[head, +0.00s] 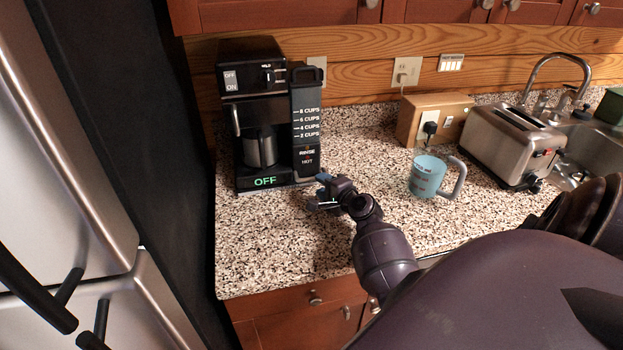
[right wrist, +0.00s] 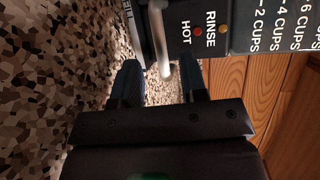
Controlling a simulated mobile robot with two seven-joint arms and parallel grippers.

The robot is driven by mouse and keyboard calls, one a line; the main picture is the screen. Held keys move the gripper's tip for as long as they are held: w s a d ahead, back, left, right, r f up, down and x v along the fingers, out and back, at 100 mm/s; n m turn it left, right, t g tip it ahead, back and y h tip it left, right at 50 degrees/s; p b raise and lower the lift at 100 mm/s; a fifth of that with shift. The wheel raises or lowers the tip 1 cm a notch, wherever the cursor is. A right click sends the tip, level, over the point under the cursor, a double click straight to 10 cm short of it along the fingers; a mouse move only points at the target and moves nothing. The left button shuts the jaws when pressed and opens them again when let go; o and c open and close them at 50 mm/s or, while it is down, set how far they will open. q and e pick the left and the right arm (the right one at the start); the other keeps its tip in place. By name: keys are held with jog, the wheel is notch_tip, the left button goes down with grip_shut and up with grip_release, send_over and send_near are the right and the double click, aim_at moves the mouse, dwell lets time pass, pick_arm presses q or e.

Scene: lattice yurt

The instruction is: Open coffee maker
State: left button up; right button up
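The black coffee maker (head: 262,120) stands upright at the back left of the counter, with a green OFF on its base and a metal carafe (head: 260,148) inside. A slim pale handle (head: 235,120) shows on its left front. My right gripper (head: 318,191) is low at the machine's front right corner, its blue fingertips apart. In the right wrist view the gripper (right wrist: 160,82) is open, near the panel (right wrist: 225,28) marked RINSE and HOT. A pale metal bar (right wrist: 160,40) reaches toward the gap between the fingers; I see no grip on it. My left gripper is out of view.
A blue mug (head: 427,176) stands right of my right gripper. A toaster (head: 512,143), a wooden box (head: 430,117) and the sink (head: 597,145) are further right. The fridge (head: 70,130) is at the left. The front left counter (head: 265,240) is clear.

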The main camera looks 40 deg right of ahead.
jog(key=shift+w+d+f, duration=0.1)
jog(key=shift+w+f, duration=0.05)
jog(key=shift+w, duration=0.7)
jog(key=shift+w+d+f, duration=0.1)
jog(key=shift+w+f, duration=0.1)
jog(key=shift+w, duration=0.7)
jog(key=shift+w+d+f, duration=0.1)
jog(key=shift+w+f, duration=0.05)
jog(key=shift+w, duration=0.7)
grip_shut()
